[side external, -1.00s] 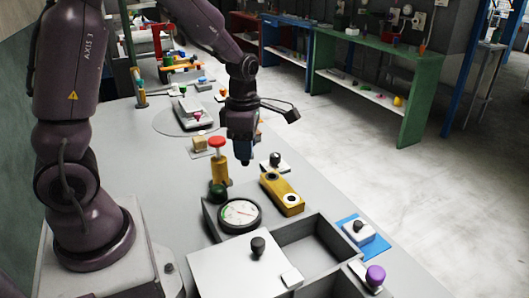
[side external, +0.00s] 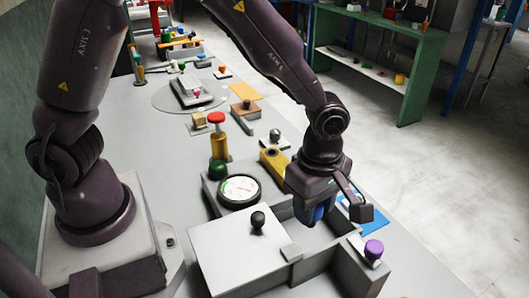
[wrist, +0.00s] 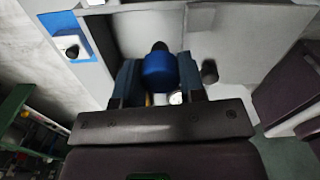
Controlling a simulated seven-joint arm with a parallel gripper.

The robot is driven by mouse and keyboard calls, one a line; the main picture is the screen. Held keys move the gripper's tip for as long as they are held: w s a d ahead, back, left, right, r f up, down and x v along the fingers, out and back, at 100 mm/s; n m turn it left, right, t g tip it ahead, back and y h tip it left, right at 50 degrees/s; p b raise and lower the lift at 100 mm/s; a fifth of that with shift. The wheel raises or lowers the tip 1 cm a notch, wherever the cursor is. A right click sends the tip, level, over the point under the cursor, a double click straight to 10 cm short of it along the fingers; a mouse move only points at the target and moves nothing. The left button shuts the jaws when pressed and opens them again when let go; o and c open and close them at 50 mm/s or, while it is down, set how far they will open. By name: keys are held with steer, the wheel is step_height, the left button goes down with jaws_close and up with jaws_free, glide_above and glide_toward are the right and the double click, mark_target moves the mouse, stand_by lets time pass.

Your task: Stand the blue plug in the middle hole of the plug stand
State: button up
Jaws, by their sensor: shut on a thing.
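My gripper (side external: 318,212) hangs over the open compartment of the grey bin, with its fingers pointing down. In the wrist view its two dark blue fingers (wrist: 158,82) are shut on the blue plug (wrist: 162,73), a bright blue cylinder. A dark round tip shows just past the plug; I cannot tell whether it belongs to it. A yellow block (side external: 270,157), possibly the plug stand, lies behind my gripper in the side view.
A grey lid with a black knob (side external: 257,220) lies left of my gripper. A round dial (side external: 239,189), a green knob (side external: 217,168) and a red-topped yellow post (side external: 217,140) stand behind it. A purple knob (side external: 373,249) is at front right. A blue mat (wrist: 77,47) lies beside the bin.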

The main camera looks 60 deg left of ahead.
steer(key=d+f+m, duration=0.2)
steer(key=d+m, duration=0.6)
steer(key=d, duration=1)
steer(key=shift+s+d+f, duration=0.15)
steer(key=shift+d+f, duration=0.1)
steer(key=shift+f, duration=0.1)
steer(key=shift+f, duration=0.1)
steer(key=shift+f, duration=2.8)
steer(key=shift+f, duration=1.95)
steer(key=o, duration=1)
